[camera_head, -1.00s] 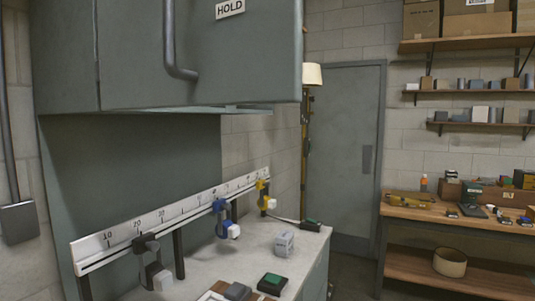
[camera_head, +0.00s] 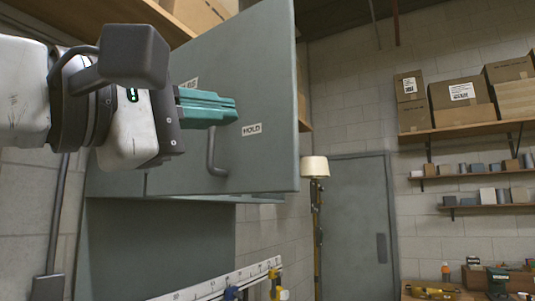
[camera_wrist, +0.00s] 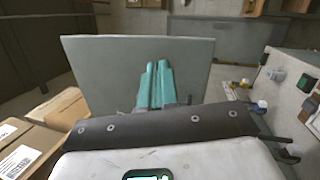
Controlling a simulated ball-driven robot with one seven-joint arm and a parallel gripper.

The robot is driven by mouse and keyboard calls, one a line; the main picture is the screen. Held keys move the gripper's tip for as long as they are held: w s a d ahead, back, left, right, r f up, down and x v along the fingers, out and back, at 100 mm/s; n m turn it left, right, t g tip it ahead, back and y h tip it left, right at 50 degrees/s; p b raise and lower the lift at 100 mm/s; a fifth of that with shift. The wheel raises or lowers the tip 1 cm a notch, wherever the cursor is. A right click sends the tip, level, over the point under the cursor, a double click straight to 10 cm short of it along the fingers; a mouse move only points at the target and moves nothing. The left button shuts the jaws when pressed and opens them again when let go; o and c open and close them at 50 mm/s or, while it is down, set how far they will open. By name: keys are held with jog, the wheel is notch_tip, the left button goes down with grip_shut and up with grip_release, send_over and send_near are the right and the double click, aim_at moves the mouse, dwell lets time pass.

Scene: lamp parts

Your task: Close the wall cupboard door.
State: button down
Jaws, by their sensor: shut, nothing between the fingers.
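The grey-green wall cupboard door (camera_head: 265,75) fills the middle of the head view. It has a curved bar handle (camera_head: 213,152) and a HOLD label (camera_head: 251,129). It appears to stand out from the cupboard, but its exact angle is unclear. My gripper (camera_head: 236,108) is shut and empty, its teal fingers in front of the door's face, above the handle. In the wrist view a flat grey panel (camera_wrist: 100,70), apparently the door, lies beyond my fingertips (camera_wrist: 156,66). I cannot tell whether they touch it. The cupboard's inside is hidden.
Cardboard boxes (camera_head: 200,14) sit on a wooden shelf at upper left; boxes (camera_wrist: 22,145) also show at left in the wrist view. A floor lamp (camera_head: 315,168) stands beyond the door panel. A ruler rail (camera_head: 225,283) runs below. Wall shelves (camera_head: 465,132) are at right.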

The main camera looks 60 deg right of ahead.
aim_at(294, 154)
jog(key=d, duration=0.4)
jog(key=d+f+t+y+b, duration=0.1)
jog(key=d, duration=0.4)
jog(key=s+d+t+y, duration=0.1)
jog(key=d, duration=0.4)
jog(key=shift+f, duration=0.2)
